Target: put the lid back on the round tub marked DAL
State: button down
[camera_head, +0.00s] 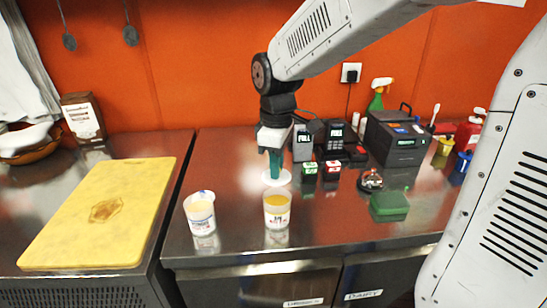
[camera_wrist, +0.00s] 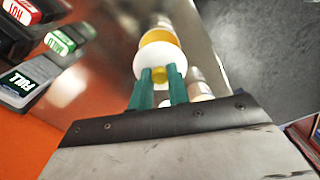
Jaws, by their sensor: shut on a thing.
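My gripper (camera_head: 273,166), with green fingers, is shut on a round white lid (camera_head: 284,180) and holds it roughly level above the counter. In the wrist view the gripper (camera_wrist: 165,75) has a small yellow knob between its fingertips, on the white lid (camera_wrist: 143,62). The tub with the short label, apparently DAL (camera_head: 277,218), stands open and upright, with yellow contents. It is nearer the counter's front edge than the lid. In the wrist view its yellow contents (camera_wrist: 160,38) show just beyond the lid, which hides part of it.
A second white tub (camera_head: 201,220) with pale contents and a longer label stands left of the DAL tub. A yellow board (camera_head: 100,215) lies farther left. Small labelled boxes (camera_head: 309,170), a black device (camera_head: 395,138) and a green box (camera_head: 389,204) stand to the right.

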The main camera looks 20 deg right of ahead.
jog(key=shift+f, duration=2.75)
jog(key=shift+f, duration=0.15)
jog(key=shift+s, duration=0.1)
jog(key=c, duration=0.8)
grip_release()
jog(key=shift+o, duration=0.2)
jog(key=shift+r, duration=3.5)
jog(key=shift+c, duration=0.4)
